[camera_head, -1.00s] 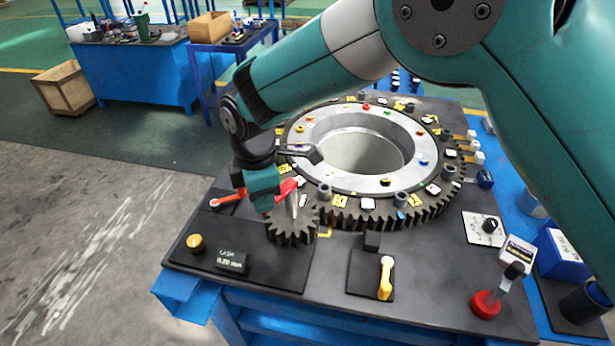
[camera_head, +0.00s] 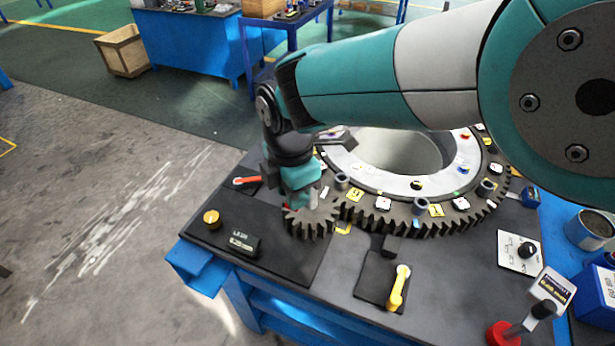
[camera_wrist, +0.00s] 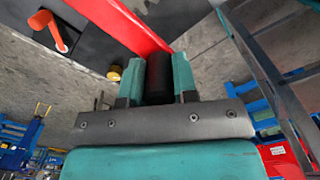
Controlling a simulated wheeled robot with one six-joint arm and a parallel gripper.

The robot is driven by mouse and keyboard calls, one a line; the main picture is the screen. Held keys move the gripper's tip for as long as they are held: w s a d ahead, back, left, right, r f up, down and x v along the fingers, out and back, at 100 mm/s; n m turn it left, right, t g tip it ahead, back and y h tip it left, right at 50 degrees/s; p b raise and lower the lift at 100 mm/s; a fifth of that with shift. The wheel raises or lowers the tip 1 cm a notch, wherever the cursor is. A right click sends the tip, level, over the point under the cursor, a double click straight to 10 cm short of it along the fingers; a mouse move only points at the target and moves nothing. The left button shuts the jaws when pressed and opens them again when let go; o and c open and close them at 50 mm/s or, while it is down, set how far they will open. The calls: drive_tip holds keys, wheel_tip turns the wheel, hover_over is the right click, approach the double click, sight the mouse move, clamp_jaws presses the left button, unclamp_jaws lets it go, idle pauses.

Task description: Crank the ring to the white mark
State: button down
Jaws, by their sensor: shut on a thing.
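The large toothed ring (camera_head: 425,222) lies flat on the dark bench top, with white and yellow tags and coloured dots around it. I cannot tell which white spot is the mark. A small pinion gear (camera_head: 312,224) meshes with its near left side. My gripper (camera_head: 299,200) is over the pinion and hides most of the crank. In the wrist view, my gripper (camera_wrist: 157,72) is shut on the black crank handle (camera_wrist: 158,80), one teal finger on each side. The red crank arm (camera_wrist: 120,24) runs from the handle to the upper left.
A red-handled lever (camera_head: 246,181), a brass knob (camera_head: 211,217) and a small display (camera_head: 243,241) are left of the pinion. A yellow lever (camera_head: 398,288) is in front of the ring. Open floor lies left.

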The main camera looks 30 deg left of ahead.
drive_tip(key=shift+s, duration=0.15)
drive_tip(key=c, duration=0.9)
unclamp_jaws()
wheel_tip(320, 180, up, 18)
drive_tip(key=b, duration=0.3)
drive_tip(key=shift+f, duration=0.25)
